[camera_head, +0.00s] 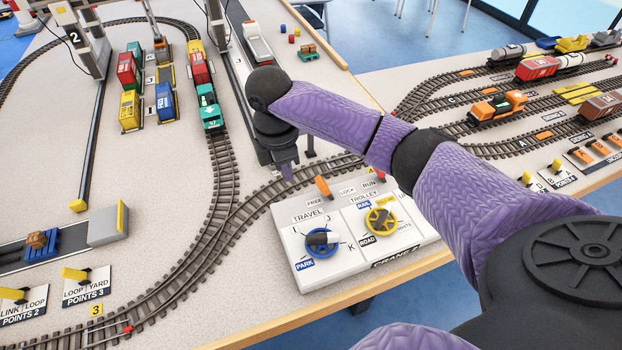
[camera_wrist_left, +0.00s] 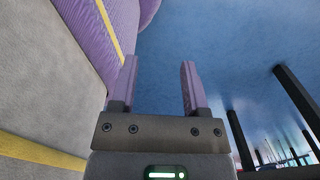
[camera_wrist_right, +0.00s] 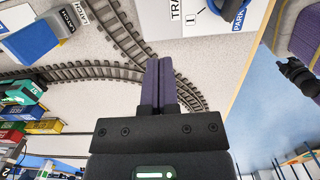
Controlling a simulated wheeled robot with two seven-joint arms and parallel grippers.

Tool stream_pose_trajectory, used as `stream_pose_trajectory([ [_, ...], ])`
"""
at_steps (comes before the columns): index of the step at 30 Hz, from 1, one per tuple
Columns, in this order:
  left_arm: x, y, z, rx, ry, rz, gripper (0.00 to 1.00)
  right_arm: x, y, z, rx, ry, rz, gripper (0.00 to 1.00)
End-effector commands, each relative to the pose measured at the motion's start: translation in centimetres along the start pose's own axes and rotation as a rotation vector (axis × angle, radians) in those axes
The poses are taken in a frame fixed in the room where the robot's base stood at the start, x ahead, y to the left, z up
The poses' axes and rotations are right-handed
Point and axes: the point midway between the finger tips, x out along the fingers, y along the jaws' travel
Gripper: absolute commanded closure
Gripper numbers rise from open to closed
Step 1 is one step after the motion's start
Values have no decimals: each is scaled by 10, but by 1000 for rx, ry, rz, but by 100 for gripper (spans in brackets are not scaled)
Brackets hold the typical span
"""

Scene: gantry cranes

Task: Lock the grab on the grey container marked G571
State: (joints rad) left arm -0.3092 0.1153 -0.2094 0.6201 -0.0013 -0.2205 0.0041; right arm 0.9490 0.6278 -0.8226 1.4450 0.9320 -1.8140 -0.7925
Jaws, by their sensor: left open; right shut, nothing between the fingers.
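I cannot make out a grey container marked G571. A white crane panel (camera_head: 335,270) at the table's front edge has a blue wheel (camera_head: 322,242), a yellow wheel (camera_head: 381,221) and an orange lever (camera_head: 322,187) near its FREE and LOCK labels. My right gripper (camera_head: 287,172) is shut and empty, pointing down just behind and left of the lever, apart from it. In the right wrist view its closed fingers (camera_wrist_right: 160,75) are over the track, with the panel (camera_wrist_right: 185,35) beyond. My left gripper (camera_wrist_left: 158,85) is open and empty over blue floor, outside the head view.
Red, green, yellow and blue containers (camera_head: 165,102) stand at the back left near a crane leg (camera_head: 92,48). A green locomotive (camera_head: 211,112) is on the curved track. More rail wagons (camera_head: 536,68) stand at the right.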

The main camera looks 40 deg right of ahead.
Motion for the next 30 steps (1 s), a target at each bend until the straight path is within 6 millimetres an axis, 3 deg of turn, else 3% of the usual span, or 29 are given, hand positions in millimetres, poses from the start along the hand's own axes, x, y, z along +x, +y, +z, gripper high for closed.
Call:
stream_pose_trajectory([
  [4, 0, 0, 1, 0, -2, 0, 41, -8, 6, 7, -4, -8, -4, 100],
  [13, 2, 0, 2, 0, -4, 0, 41, -4, 6, 6, -3, -6, -3, 100],
  [17, 12, 1, 4, 0, -10, 1, 41, 17, 5, 6, -3, -7, -4, 100],
  [28, 47, -13, 29, 5, -67, -21, 41, 100, 5, 6, -3, -7, -4, 100],
  [30, 44, -14, 31, 4, -72, -24, 41, 90, 6, 20, -1, -7, 1, 100],
])
